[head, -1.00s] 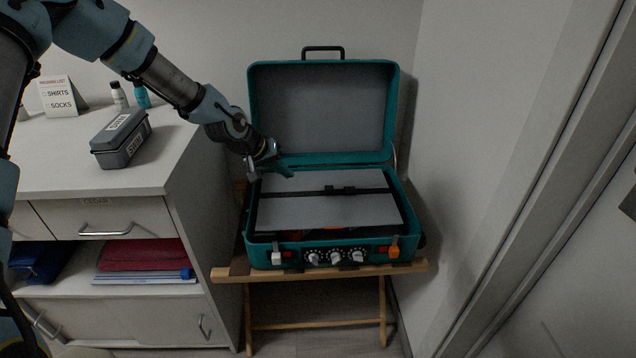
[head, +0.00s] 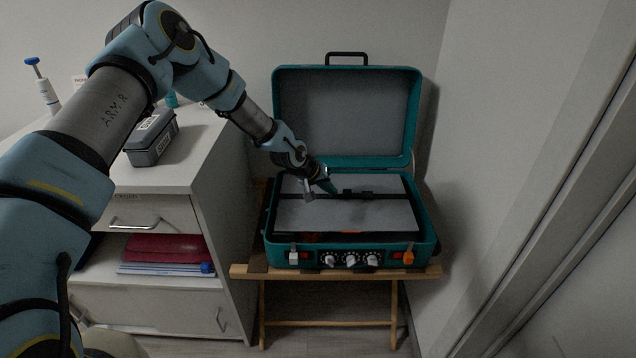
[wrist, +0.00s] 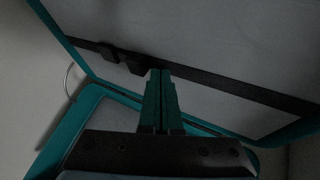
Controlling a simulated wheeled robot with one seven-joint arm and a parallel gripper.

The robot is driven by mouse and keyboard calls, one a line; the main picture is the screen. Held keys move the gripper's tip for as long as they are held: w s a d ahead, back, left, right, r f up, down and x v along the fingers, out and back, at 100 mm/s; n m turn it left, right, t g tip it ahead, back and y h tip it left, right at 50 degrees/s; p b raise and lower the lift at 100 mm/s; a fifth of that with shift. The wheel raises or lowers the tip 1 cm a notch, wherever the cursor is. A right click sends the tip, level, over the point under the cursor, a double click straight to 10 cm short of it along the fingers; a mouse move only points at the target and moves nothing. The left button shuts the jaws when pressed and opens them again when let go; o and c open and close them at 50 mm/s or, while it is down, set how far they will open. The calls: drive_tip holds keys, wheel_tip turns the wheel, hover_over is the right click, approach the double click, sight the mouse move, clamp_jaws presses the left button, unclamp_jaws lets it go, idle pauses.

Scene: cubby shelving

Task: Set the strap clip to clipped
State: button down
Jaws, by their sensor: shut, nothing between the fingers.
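The strap clip (head: 358,193) is a small black buckle on a dark strap (head: 388,196) across the grey panel inside the open teal suitcase (head: 432,241). In the wrist view the clip (wrist: 121,58) shows as two dark blocks close together on the strap (wrist: 240,90); I cannot tell whether they are joined. My gripper (head: 331,189) is over the panel, just left of the clip in the head view. In the wrist view its green fingers (wrist: 160,76) are together and empty, with tips near the strap beside the clip. Contact is unclear.
The suitcase lid (head: 345,115) stands open behind. The case rests on a wooden folding stand (head: 330,323), with knobs and latches on its front. A white cabinet (head: 215,185) with a grey box (head: 150,142) is at left, a wall close at right.

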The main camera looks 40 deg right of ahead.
sight(350, 192)
drive_tip(key=shift+s+d+f, duration=0.1)
drive_tip(key=shift+s+d, duration=0.35)
drive_tip(key=shift+d, duration=0.1)
drive_tip(key=shift+d, duration=0.1)
drive_tip(key=shift+s+d+f, duration=0.1)
drive_tip(key=shift+s+d, duration=0.2)
drive_tip(key=shift+s+d+b, duration=0.8)
drive_tip(key=shift+d+b, duration=0.1)
drive_tip(key=shift+d, duration=0.05)
drive_tip(key=shift+d, duration=0.1)
